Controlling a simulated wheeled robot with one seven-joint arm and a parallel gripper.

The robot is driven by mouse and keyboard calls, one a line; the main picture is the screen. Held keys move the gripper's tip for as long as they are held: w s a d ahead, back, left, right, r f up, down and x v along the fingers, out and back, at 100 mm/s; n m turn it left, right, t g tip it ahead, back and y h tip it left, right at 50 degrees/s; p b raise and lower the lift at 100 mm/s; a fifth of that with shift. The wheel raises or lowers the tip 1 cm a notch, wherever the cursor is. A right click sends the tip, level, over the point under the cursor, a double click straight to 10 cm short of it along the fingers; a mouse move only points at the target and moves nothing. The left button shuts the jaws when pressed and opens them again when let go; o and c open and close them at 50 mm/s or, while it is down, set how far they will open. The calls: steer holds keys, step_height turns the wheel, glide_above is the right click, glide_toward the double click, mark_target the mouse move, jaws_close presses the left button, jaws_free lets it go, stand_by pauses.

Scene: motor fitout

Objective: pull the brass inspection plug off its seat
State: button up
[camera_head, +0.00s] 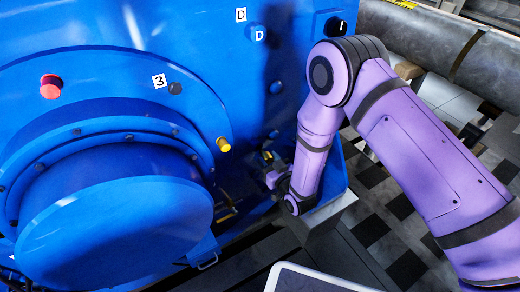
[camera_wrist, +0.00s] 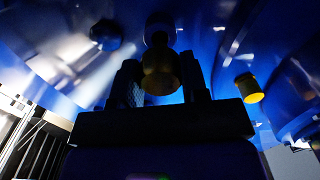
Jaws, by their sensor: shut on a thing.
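The brass plug (camera_wrist: 160,75) is between the two dark fingers of my gripper (camera_wrist: 163,85) in the wrist view, and the gripper is shut on it. A dark rounded fitting (camera_wrist: 160,28) shows right behind the plug. I cannot tell whether the plug touches it or stands apart. In the head view my gripper (camera_head: 268,166) is small, low at the right side of the blue motor housing (camera_head: 185,40), with a small brass-yellow patch at its tip. The plug's far end and seat are hidden or too dark to make out.
A yellow knob (camera_head: 223,144) sits on the flange left of my gripper; a yellow knob (camera_wrist: 249,88) also shows in the wrist view. A red knob (camera_head: 51,86) and a dark knob (camera_head: 176,88) by label 3 are farther left. A grey pipe (camera_head: 430,45) lies behind my arm.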

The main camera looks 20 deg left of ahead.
steer(key=shift+v, duration=0.9)
